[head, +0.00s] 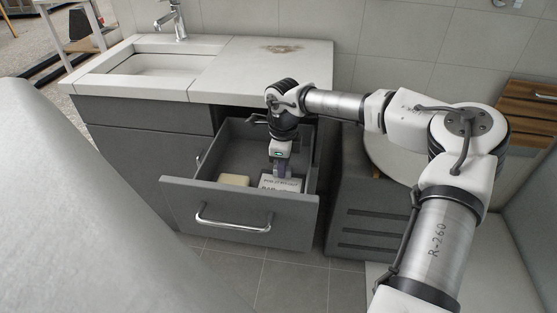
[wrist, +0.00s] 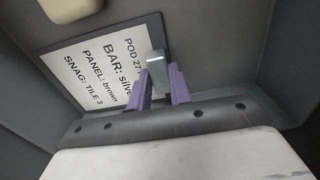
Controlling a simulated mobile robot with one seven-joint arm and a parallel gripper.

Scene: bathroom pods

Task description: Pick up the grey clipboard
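The clipboard (head: 280,185) lies in the open drawer (head: 238,215), at its right side. In the wrist view the clipboard (wrist: 102,68) shows a white printed sheet, a thin dark grey border and a silver clip (wrist: 156,62). The sheet reads "POD 27", "BAR: silver", "PANEL: brown" and "SNAG: TILE 3", partly covered. My gripper (head: 280,169) points down into the drawer over the clipboard. In the wrist view its two purple fingers (wrist: 161,80) stand apart near the clip's end. Whether they touch the clip I cannot tell.
A cream block like soap (head: 233,180) lies left of the clipboard, and it shows in the wrist view too (wrist: 70,8). Drawer walls surround both. The counter (head: 265,65) with a sink overhangs behind. A dark slatted unit (head: 370,215) stands right of the drawer.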

